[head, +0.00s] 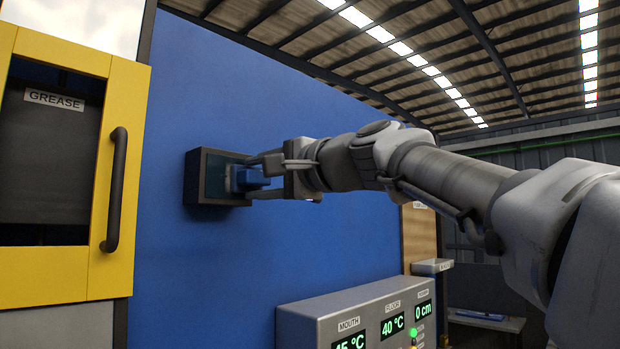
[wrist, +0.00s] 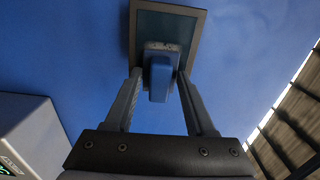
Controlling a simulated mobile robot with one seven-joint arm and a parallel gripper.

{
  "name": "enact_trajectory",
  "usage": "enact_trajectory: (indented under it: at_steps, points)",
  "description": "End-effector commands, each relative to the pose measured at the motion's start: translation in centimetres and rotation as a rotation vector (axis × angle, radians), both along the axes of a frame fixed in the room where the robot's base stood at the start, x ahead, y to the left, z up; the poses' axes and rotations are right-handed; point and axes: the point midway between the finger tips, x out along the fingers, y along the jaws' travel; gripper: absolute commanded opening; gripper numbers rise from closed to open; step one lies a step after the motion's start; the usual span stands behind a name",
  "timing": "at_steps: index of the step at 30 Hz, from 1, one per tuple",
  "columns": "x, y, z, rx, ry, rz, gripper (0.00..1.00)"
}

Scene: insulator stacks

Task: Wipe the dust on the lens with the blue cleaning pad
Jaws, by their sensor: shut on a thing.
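The lens is a dark glass pane (head: 215,178) in a black square frame on the blue wall. It also shows at the top of the wrist view (wrist: 168,24). My gripper (head: 262,178) is at the lens and shut on the blue cleaning pad (head: 248,178). In the wrist view the pad (wrist: 160,80) sits between the two fingertips, its far face at the lower part of the pane. The pad looks to be against the glass, but I cannot tell for sure if it touches. The pad hides part of the pane.
A grey console (head: 360,315) with green displays stands below the arm. A yellow cabinet (head: 122,90) labelled GREASE, with a black handle (head: 114,190), is at the left. A small grey ledge (head: 432,266) and a low table (head: 487,319) are at the right. The blue wall around the lens is clear.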

Motion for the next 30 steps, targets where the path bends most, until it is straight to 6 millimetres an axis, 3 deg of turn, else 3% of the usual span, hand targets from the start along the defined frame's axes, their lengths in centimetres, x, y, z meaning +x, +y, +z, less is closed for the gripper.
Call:
enact_trajectory:
  at_steps: [7, 20, 30]
  points:
    - [0.2, 0.0, 0.2, 0.001, -0.004, -0.011, 0.11]
    - [-2.4, 2.7, 0.1, 0.0, -0.002, -0.005, 0.11]
    - [-2.7, 2.8, 0.0, 0.0, 0.0, -0.004, 0.11]
